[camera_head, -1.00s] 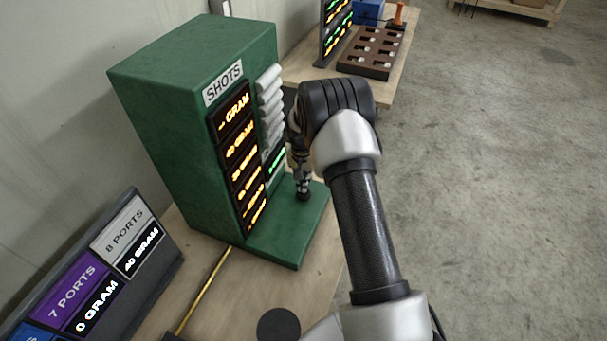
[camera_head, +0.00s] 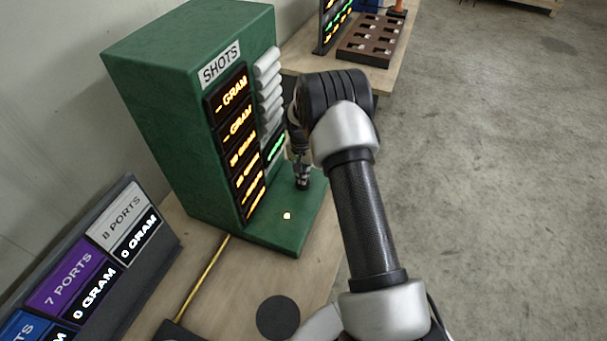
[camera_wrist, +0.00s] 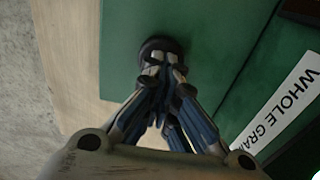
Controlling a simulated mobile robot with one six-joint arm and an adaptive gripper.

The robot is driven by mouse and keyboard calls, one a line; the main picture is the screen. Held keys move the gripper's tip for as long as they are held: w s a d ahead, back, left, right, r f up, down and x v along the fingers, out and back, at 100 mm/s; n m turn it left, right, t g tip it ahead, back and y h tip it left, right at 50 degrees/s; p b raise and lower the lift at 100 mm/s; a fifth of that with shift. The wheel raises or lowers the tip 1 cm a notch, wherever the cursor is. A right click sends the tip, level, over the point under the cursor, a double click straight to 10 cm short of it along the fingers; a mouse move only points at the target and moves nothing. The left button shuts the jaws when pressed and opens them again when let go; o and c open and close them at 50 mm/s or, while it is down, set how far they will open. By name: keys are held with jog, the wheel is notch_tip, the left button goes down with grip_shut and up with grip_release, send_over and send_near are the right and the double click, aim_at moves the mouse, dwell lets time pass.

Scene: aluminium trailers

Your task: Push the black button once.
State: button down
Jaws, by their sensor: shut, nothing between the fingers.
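The black button (camera_wrist: 153,44) shows in the wrist view as a dark round shape on the green base, partly covered by my fingertips. My gripper (camera_wrist: 163,72) is shut and empty, with its tips over the button; I cannot tell whether they touch it. In the head view my gripper (camera_head: 303,184) points down at the green base of the SHOTS machine (camera_head: 170,110). The button is not clearly visible there, being behind or under the fingers.
A small glowing spot (camera_head: 287,216) lies on the green base. A port display panel (camera_head: 125,222) stands at lower left, near a black disc (camera_head: 278,318) on the wooden table (camera_head: 235,290). A brown tray (camera_head: 368,45) sits on the far table. Open floor lies right.

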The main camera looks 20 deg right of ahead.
notch_tip(320, 180, up, 14)
jog(key=p, duration=0.3)
jog(key=shift+a, duration=0.25)
jog(key=shift+s, duration=0.1)
dwell(1.2)
